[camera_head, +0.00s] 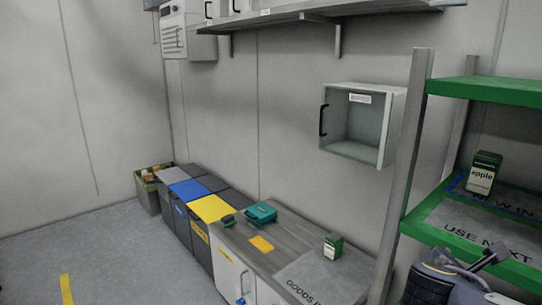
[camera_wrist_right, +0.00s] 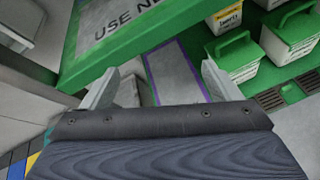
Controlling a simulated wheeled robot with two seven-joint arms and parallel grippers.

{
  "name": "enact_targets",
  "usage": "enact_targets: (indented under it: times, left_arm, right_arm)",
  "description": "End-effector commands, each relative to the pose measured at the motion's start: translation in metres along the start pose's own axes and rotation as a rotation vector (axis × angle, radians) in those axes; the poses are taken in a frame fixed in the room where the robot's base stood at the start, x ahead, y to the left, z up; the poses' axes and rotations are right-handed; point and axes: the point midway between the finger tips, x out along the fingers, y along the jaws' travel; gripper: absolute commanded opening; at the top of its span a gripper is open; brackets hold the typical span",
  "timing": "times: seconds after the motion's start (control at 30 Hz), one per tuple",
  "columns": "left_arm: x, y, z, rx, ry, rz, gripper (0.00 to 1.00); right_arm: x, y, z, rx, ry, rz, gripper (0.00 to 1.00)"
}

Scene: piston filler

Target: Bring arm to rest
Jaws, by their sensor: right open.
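My right gripper (camera_wrist_right: 158,82) is open, with its two pale fingers spread apart and nothing between them. Beyond the fingers in the right wrist view lies a grey strip with a purple edge (camera_wrist_right: 180,72) on a green shelf. In the head view my right arm (camera_head: 432,284) comes in at the bottom right, in front of the lower green shelf (camera_head: 415,222); its fingertips are hard to make out there. My left gripper is in neither view.
On the lower shelf, a green-and-white box (camera_head: 482,174) stands behind the USE NEXT mat (camera_head: 466,226). The counter holds a small green box (camera_head: 333,246) and a teal case (camera_head: 261,214). White tubs with green handles (camera_wrist_right: 237,57) stand right of my fingers. A shelf post (camera_head: 402,165) rises nearby.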

Motion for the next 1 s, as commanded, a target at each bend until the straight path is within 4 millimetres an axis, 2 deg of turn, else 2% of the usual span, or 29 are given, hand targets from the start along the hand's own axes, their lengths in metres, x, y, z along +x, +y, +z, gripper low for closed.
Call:
enact_targets:
  times: [0.03, 0.13, 0.23, 0.3, 0.4, 0.5, 0.6, 0.7, 0.83, 1.0]
  left_arm:
    - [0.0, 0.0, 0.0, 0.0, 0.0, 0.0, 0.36]
    - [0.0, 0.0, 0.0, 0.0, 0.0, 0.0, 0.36]
    - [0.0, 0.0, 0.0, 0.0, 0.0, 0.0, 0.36]
    - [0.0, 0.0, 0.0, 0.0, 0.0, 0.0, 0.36]
    - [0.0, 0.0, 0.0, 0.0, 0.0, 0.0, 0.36]
    - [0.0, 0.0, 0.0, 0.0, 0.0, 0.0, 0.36]
    - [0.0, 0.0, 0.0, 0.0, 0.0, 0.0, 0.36]
    - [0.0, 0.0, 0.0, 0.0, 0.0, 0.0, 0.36]
    - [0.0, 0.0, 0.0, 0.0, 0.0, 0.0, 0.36]
    - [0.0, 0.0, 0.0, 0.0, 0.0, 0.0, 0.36]
  right_arm:
    - [0.002, -0.016, -0.009, 0.073, 0.06, -0.034, 0.83]
    - [0.0, -0.045, -0.033, 0.247, 0.193, -0.114, 0.83]
    - [-0.011, -0.078, -0.064, 0.486, 0.35, -0.23, 0.83]
    - [-0.027, -0.1, -0.09, 0.706, 0.476, -0.345, 0.83]
    - [-0.061, -0.122, -0.127, 1.065, 0.643, -0.544, 0.83]
    - [-0.096, -0.128, -0.154, 1.401, 0.767, -0.748, 0.83]
    - [-0.123, -0.125, -0.17, 1.674, 0.849, -0.926, 0.83]
    - [-0.141, -0.119, -0.177, 1.858, 0.895, -1.061, 0.83]
    - [-0.152, -0.114, -0.181, 1.972, 0.922, -1.15, 0.83]
    - [-0.153, -0.113, -0.181, 1.987, 0.926, -1.166, 0.83]
